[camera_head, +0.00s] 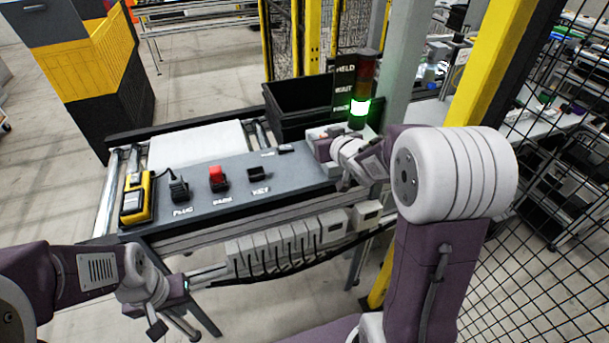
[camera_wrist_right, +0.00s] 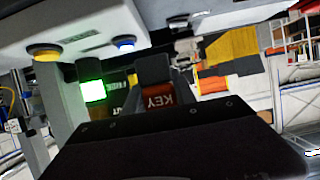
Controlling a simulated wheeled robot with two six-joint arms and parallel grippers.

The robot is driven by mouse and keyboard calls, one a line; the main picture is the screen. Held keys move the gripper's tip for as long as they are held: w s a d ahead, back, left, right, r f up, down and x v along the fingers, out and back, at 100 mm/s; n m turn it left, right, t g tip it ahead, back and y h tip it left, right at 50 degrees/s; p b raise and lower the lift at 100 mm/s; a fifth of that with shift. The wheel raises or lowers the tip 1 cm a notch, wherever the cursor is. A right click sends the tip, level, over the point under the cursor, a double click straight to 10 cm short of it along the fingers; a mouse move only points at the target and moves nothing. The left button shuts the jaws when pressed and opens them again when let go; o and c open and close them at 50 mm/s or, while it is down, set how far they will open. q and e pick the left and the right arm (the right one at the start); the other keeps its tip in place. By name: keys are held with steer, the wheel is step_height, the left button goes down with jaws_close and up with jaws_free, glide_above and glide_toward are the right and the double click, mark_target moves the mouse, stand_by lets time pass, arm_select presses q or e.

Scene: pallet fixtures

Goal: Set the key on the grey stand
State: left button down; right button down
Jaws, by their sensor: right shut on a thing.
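The key, with a red tag lettered KEY (camera_wrist_right: 158,98), shows upside down just beyond my gripper in the right wrist view. My right gripper (camera_head: 335,152) is shut on it at the right end of the grey panel, beside a white box (camera_head: 318,134). The arm and wrist partly hide the key in the head view. A small dark stand (camera_head: 258,173) sits on the panel above the label KEY, and it looks empty. My left gripper (camera_head: 180,318) hangs in front of the panel, below its front edge, with its fingers apart and empty.
On the grey panel (camera_head: 222,212) are a yellow device (camera_head: 136,198), a dark plug (camera_head: 179,188) and a red-topped part (camera_head: 217,178). A black bin (camera_head: 300,105) stands behind. A light tower (camera_head: 361,105) glows green. White modules and cables line the panel's front.

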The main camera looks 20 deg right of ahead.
steer(key=w+a+f, duration=0.2)
steer(key=w, duration=0.1)
steer(key=w+a+f, duration=0.2)
steer(key=w, duration=0.1)
steer(key=w+a+f, duration=0.3)
steer(key=shift+w, duration=0.4)
step_height(320, 180, down, 4)
steer(key=shift+d+r, duration=0.1)
steer(key=shift+s+f, duration=0.1)
steer(key=shift+f, duration=0.1)
steer(key=c, duration=1.4)
jaws_free()
steer(key=shift+c, duration=0.2)
steer(key=o, duration=0.4)
